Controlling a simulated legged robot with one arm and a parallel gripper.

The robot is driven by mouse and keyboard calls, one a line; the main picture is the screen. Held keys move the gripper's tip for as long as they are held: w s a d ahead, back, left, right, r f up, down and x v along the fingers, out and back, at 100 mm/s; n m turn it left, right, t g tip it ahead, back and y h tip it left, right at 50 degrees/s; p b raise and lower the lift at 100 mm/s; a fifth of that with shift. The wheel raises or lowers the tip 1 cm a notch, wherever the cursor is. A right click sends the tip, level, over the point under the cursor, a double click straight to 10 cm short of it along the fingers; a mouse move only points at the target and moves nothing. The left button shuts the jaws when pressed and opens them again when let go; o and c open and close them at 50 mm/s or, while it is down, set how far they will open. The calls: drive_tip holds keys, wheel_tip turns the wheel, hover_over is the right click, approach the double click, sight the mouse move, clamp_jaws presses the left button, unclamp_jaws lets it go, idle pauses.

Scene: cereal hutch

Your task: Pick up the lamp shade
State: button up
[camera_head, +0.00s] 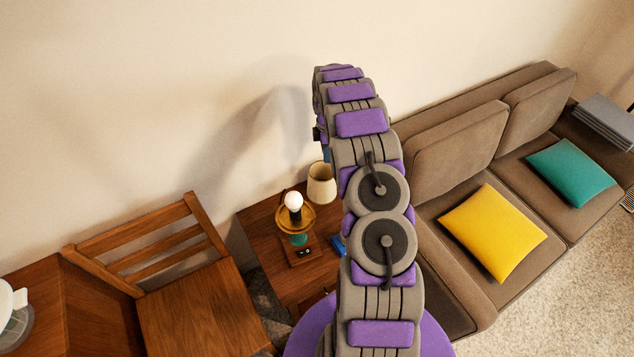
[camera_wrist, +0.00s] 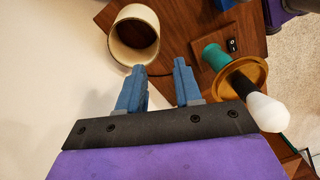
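The lamp shade is a cream, open-ended round piece (camera_head: 321,186) standing on the wooden side table (camera_head: 262,238), near the wall. In the wrist view the shade (camera_wrist: 124,64) lies beyond my fingertips, toward the upper left, with its dark opening facing the camera. My gripper (camera_wrist: 160,67) is open, with two blue fingers apart and nothing between them. It is above the shade and apart from it. In the head view my arm hides most of the gripper. The bare lamp (camera_head: 299,238) has a white bulb, a yellow-brown disc and a green stem.
The lamp (camera_wrist: 222,63) stands close to the right of my fingers in the wrist view. A blue item (camera_head: 338,245) lies on the table. A wooden chair (camera_head: 190,305) is left of the table; a brown sofa (camera_head: 440,160) with cushions is right. The wall (camera_head: 150,90) is behind.

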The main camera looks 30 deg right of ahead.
sight(325, 183)
drive_tip(key=f+b, duration=0.1)
drive_tip(key=f, duration=0.7)
drive_tip(key=f+b, duration=0.1)
drive_tip(key=f, duration=0.3)
drive_tip(key=shift+s+a+f+b, duration=0.2)
drive_tip(key=shift+s+f+b, duration=0.1)
drive_tip(key=shift+f, duration=0.05)
drive_tip(key=shift+w+a+f+b, duration=0.15)
drive_tip(key=shift+f+b, duration=0.8)
drive_tip(key=shift+f, duration=1.7)
drive_tip(key=shift+c, duration=0.3)
clamp_jaws()
